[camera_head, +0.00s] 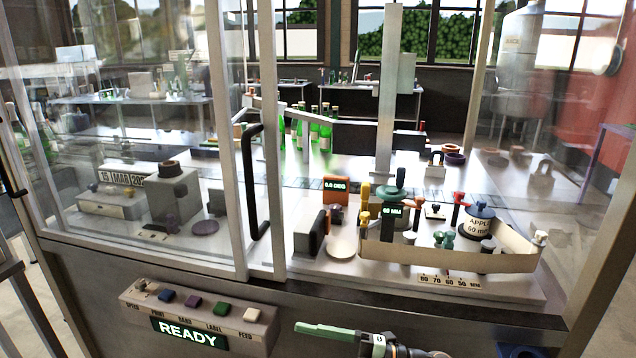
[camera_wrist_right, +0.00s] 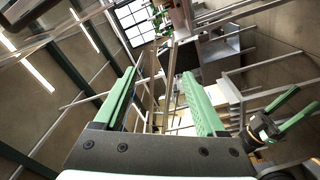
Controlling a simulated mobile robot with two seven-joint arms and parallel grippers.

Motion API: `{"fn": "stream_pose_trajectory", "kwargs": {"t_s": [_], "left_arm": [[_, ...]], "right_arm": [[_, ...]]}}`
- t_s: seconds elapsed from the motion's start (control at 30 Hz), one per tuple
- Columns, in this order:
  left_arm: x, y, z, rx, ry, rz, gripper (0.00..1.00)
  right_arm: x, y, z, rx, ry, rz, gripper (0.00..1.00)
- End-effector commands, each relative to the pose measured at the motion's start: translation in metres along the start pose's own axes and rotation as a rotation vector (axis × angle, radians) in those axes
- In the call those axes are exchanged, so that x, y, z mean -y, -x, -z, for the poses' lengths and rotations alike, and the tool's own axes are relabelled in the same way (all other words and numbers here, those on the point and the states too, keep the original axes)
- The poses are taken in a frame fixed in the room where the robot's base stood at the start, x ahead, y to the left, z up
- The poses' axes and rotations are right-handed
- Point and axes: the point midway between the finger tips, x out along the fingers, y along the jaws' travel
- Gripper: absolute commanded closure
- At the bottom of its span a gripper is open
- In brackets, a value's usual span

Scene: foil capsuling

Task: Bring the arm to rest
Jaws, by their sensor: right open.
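My right gripper (camera_head: 300,329) shows at the bottom of the head view, its green fingers pointing left, in front of and below the machine's front edge. Seen edge-on there, its fingers overlap. In the right wrist view the two green fingers of this gripper (camera_wrist_right: 160,95) stand wide apart with nothing between them. Another gripper with green fingers, my left gripper (camera_wrist_right: 298,108), shows at the right of the right wrist view. Its fingers are spread and empty. I cannot make out the left gripper in the head view.
A button panel (camera_head: 200,318) with a lit READY display hangs on the machine front, left of the right gripper. Clear guard panels and a black handle (camera_head: 254,180) stand above it.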

Motion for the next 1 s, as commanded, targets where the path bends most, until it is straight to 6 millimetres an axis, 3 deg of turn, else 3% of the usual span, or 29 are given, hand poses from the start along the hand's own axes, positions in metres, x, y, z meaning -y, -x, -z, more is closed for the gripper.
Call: {"fn": "stream_pose_trajectory", "kwargs": {"t_s": [0.13, 0.27, 0.37, 0.5, 0.7, 0.8, 0.9, 1.0], "left_arm": [[0.000, 0.000, -0.001, 0.001, 0.000, 0.000, 0.36], [0.000, 0.000, -0.001, 0.002, 0.000, 0.000, 0.36], [0.000, 0.000, -0.001, 0.002, 0.000, 0.000, 0.36], [0.000, 0.000, -0.001, 0.003, 0.000, 0.000, 0.36], [0.000, 0.000, -0.001, 0.003, 0.000, 0.000, 0.36], [0.000, 0.000, -0.002, 0.003, 0.000, 0.000, 0.36], [0.000, 0.001, -0.002, 0.003, 0.000, 0.000, 0.36], [0.000, 0.001, -0.002, 0.003, 0.000, 0.000, 0.36]], "right_arm": [[0.011, 0.013, -0.007, 0.144, -0.207, -0.274, 0.27], [0.033, 0.043, -0.024, 0.326, -0.406, -0.464, 0.27], [0.065, 0.075, -0.036, 0.492, -0.573, -0.573, 0.27], [0.130, 0.127, -0.042, 0.742, -0.820, -0.669, 0.27], [0.233, 0.194, -0.015, 1.069, -1.155, -0.691, 0.27], [0.269, 0.215, 0.006, 1.175, -1.273, -0.675, 0.27], [0.290, 0.227, 0.020, 1.235, -1.344, -0.660, 0.27], [0.299, 0.232, 0.027, 1.261, -1.375, -0.650, 0.27]]}}
